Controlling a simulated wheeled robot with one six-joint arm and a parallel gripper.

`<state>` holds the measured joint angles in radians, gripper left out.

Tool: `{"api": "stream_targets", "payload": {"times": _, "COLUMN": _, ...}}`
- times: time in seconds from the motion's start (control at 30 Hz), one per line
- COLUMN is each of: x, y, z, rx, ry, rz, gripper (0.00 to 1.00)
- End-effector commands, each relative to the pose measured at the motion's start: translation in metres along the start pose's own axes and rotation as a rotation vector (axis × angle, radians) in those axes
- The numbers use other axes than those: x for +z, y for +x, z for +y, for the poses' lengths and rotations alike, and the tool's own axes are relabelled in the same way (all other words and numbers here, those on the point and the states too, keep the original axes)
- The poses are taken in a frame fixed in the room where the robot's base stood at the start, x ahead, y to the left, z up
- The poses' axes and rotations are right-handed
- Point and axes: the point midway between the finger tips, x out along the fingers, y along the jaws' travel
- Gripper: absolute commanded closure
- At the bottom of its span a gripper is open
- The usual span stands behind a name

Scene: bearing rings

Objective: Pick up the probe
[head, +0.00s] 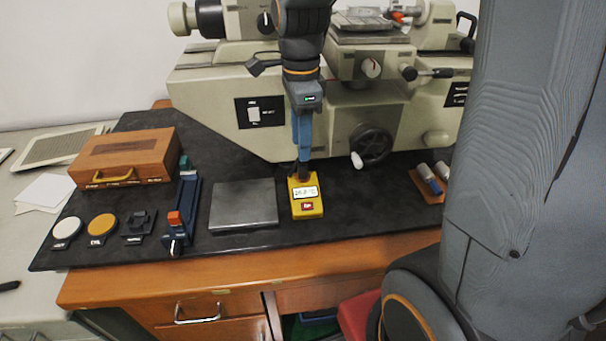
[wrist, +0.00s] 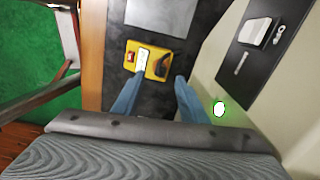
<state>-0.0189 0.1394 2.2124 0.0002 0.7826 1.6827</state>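A yellow meter (head: 306,207) with a lit display and a red button stands on the black mat. It also shows in the wrist view (wrist: 133,68). A dark piece, which looks like the probe (wrist: 163,63), sits at the meter's far end. My gripper (head: 303,165) points down at that end in the head view and partly hides it. In the wrist view my gripper's two blue fingers (wrist: 156,84) are spread apart with nothing between them. The dark piece lies just beyond the fingertips; I cannot tell the exact gap in height.
A grey metal plate (head: 244,205) lies left of the meter. A blue holder with an orange block (head: 183,215), small round pads and a wooden case (head: 126,160) are further left. The large beige machine (head: 225,95) stands close behind. A small wooden rack (head: 426,187) is at right.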

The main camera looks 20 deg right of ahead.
Motion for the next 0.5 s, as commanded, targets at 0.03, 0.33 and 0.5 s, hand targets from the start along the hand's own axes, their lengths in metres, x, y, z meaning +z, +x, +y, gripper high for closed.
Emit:
{"api": "stream_targets", "payload": {"times": 0.03, "x": 0.000, "y": 0.000, "z": -0.003, "rx": 0.002, "ry": 0.038, "rz": 0.000, "gripper": 0.61}}
{"api": "stream_targets", "payload": {"times": 0.33, "x": 0.000, "y": 0.016, "z": -0.004, "rx": 0.011, "ry": 0.106, "rz": 0.002, "gripper": 0.61}}
{"api": "stream_targets", "payload": {"times": 0.5, "x": -0.002, "y": 0.031, "z": -0.003, "rx": 0.010, "ry": 0.105, "rz": 0.002, "gripper": 0.61}}
